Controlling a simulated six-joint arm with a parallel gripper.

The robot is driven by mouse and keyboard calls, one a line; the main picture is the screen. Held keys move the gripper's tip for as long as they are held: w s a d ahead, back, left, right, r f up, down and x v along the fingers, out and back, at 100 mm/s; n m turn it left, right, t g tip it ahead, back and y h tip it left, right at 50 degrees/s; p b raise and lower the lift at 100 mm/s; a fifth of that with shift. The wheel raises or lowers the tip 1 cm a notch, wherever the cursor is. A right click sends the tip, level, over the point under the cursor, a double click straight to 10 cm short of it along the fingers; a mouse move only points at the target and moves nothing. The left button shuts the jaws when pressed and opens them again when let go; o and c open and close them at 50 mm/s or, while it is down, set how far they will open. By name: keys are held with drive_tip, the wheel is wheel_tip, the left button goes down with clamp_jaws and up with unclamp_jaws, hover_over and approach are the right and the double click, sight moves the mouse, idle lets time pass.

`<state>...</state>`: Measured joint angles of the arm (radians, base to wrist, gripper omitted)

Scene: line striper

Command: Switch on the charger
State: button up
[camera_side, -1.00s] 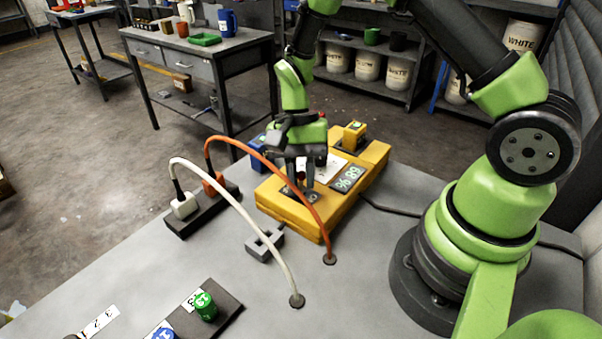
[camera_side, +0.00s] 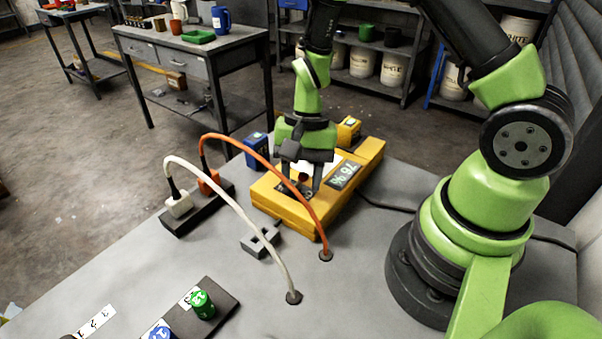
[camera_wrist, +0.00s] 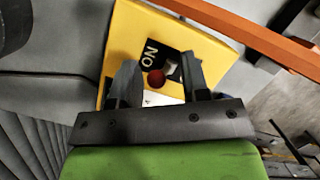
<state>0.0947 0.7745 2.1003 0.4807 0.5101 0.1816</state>
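The yellow charger (camera_side: 285,205) lies on the grey bench, with a lit display (camera_side: 344,175) that seems to read 76 %. In the wrist view, the charger (camera_wrist: 130,35) has a black switch plate (camera_wrist: 153,52) marked ON, with a pale part on it. A small dark red round knob (camera_wrist: 156,78) shows between my gripper's fingers; it also shows in the side view (camera_side: 304,178). My gripper (camera_wrist: 159,78) is open, with a finger on each side of the knob and visible gaps. In the side view, my gripper (camera_side: 303,191) is low over the charger's near end.
An orange cable (camera_side: 262,158) arches close to my gripper; a white cable (camera_side: 235,205) arches farther left. Both have plugs in a dark strip (camera_side: 205,212). A blue box (camera_side: 256,147) and a yellow block (camera_side: 348,130) stand behind. A grey bracket (camera_side: 260,241) lies in front.

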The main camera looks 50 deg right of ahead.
drive_tip(key=shift+r, duration=0.1)
drive_tip(key=v, duration=0.9)
drive_tip(key=shift+d+r, duration=0.15)
drive_tip(key=shift+r, duration=0.2)
drive_tip(key=s+a+r+n+t, duration=0.3)
drive_tip(key=s+r+n+t, duration=0.4)
drive_tip(key=s+r, duration=0.5)
drive_tip(key=shift+s+a+r+t+h, duration=0.25)
drive_tip(key=shift+r+t+h, duration=0.2)
drive_tip(key=shift+r, duration=0.9)
